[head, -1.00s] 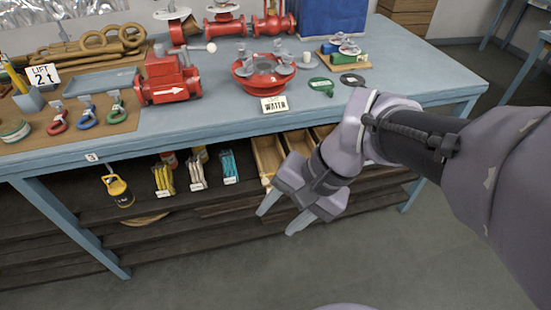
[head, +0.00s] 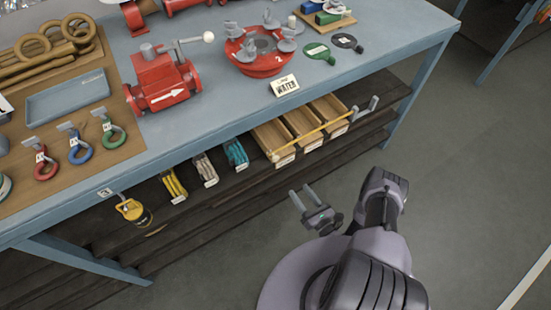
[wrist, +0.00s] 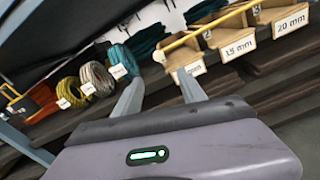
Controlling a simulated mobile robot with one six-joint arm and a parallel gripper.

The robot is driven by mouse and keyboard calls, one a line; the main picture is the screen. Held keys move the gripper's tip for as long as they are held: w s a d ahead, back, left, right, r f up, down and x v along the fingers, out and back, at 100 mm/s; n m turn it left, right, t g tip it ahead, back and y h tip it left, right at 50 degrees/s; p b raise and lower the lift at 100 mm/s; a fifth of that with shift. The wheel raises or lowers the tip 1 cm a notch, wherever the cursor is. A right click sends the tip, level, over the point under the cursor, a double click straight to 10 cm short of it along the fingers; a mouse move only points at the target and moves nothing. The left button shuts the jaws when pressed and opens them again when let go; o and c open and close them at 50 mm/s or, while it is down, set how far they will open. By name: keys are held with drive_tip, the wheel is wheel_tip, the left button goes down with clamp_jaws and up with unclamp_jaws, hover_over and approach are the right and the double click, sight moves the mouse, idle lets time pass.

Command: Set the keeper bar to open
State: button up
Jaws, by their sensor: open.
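The keeper bar (head: 318,133) is a thin yellow rod running across the fronts of the wooden bins (head: 302,120) under the bench. It also shows in the wrist view (wrist: 208,29), slanting up to the right from a pale end knob (wrist: 159,56). My gripper (head: 300,190) is open and empty, in front of and below the bins, apart from the bar. In the wrist view its two fingers (wrist: 160,75) point toward the shelf, with the bar's knob end just beyond them.
Hanks of yellow (head: 172,185), grey (head: 205,169) and teal (head: 235,153) cord sit left of the bins. The blue bench top (head: 215,120) overhangs the shelf and carries a red valve (head: 163,80) and a red flange (head: 259,50). The floor (head: 450,180) at right is clear.

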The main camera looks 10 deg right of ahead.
sight(277, 160)
drive_tip(key=b+x, duration=0.5)
drive_tip(key=x, duration=1.1)
clamp_jaws()
drive_tip(key=shift+f, duration=0.1)
idle(0.5)
